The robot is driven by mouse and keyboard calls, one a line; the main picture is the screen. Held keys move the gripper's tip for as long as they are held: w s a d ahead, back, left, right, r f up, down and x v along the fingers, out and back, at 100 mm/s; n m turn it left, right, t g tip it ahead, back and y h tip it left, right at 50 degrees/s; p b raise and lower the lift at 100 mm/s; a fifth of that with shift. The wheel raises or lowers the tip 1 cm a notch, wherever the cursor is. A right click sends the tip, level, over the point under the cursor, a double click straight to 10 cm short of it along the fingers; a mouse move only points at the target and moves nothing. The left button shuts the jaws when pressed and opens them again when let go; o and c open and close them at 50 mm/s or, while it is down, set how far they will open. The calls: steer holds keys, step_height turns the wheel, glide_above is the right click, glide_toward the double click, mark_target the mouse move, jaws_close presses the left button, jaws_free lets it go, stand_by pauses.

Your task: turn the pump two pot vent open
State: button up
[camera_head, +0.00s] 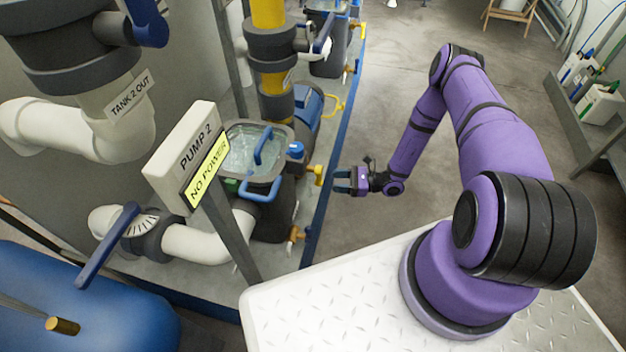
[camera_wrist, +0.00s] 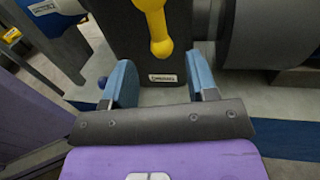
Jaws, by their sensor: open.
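The pump two pot (camera_head: 240,160) has a clear lid and blue handles and stands behind the "PUMP 2" sign (camera_head: 195,145). A yellow-handled valve (camera_head: 316,174) sticks out of the pot's right side; I cannot tell if it is the vent. In the wrist view a yellow handle (camera_wrist: 158,28) hangs on a dark body, above a small label (camera_wrist: 162,79) too small to read. My gripper (camera_head: 343,181) is open and empty, to the right of the yellow valve and apart from it. In the wrist view its blue fingers (camera_wrist: 162,80) stand either side below the yellow handle.
A lower brass-coloured valve (camera_head: 294,235) sits near the pot's base. The sign reads "NO POWER". A blue skid edge (camera_head: 318,215) runs along the pumps. Open floor (camera_head: 400,60) lies to the right, with a grey shelf (camera_head: 575,125) beyond.

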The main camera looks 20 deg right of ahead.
mark_target(319, 177)
steer(key=x, duration=0.8)
steer(key=shift+a, duration=0.3)
steer(key=shift+w, duration=0.15)
jaws_close()
